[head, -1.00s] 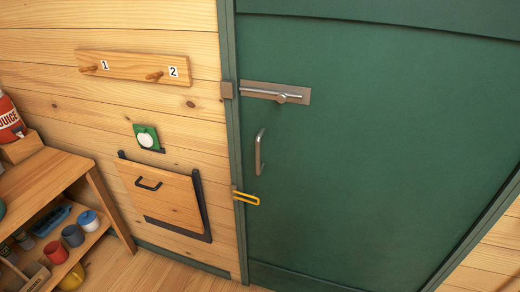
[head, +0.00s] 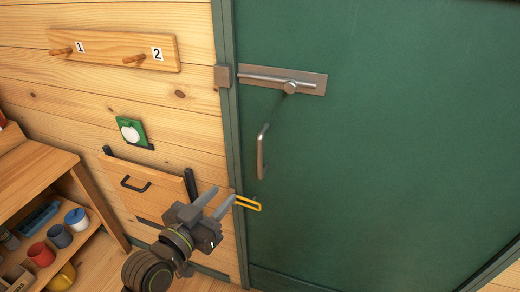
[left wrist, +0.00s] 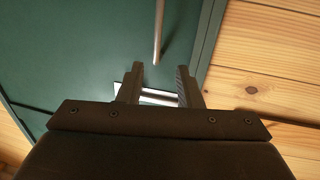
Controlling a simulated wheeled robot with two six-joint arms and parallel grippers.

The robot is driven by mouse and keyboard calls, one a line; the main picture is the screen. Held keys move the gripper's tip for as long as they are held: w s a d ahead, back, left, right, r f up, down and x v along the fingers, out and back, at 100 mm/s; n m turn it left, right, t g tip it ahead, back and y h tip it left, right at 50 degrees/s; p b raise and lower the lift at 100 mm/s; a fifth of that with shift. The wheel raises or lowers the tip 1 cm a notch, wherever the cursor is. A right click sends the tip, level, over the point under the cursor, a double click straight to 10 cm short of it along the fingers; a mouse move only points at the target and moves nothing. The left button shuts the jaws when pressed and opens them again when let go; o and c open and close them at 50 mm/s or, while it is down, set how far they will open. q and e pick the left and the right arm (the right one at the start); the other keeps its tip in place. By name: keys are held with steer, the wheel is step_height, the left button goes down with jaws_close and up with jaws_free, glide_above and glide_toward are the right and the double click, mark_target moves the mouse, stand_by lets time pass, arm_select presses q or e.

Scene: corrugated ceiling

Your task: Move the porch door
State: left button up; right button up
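The green porch door (head: 380,150) fills the right of the head view and looks closed in its frame. A metal slide bolt (head: 283,82) sits high on it, its rod reaching toward a block (head: 222,76) on the frame. The door's handle (head: 262,152) is below; it also shows in the left wrist view (left wrist: 159,30). A yellow hook latch (head: 247,203) crosses the door's left edge. My left gripper (head: 224,194) is open just left of the yellow latch; I cannot tell whether they touch. In the left wrist view a pale bar (left wrist: 152,97) shows between its fingers. My right gripper is not in view.
A peg board (head: 115,50) marked 1 and 2 and a green panel with a white button (head: 131,131) are on the wooden wall. A wooden hatch (head: 150,187) sits below, partly behind my arm. A shelf (head: 40,165) with several cups stands at left.

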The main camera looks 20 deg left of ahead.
mark_target(258, 155)
arm_select(q)
steer(key=p+x, duration=0.1)
steer(key=x, duration=0.4)
steer(key=r+p+x, duration=0.1)
steer(key=x, duration=0.5)
steer(key=p+x, duration=0.1)
steer(key=x, duration=0.5)
steer(key=shift+d+r, duration=0.15)
steer(key=shift+c, duration=0.4)
jaws_close()
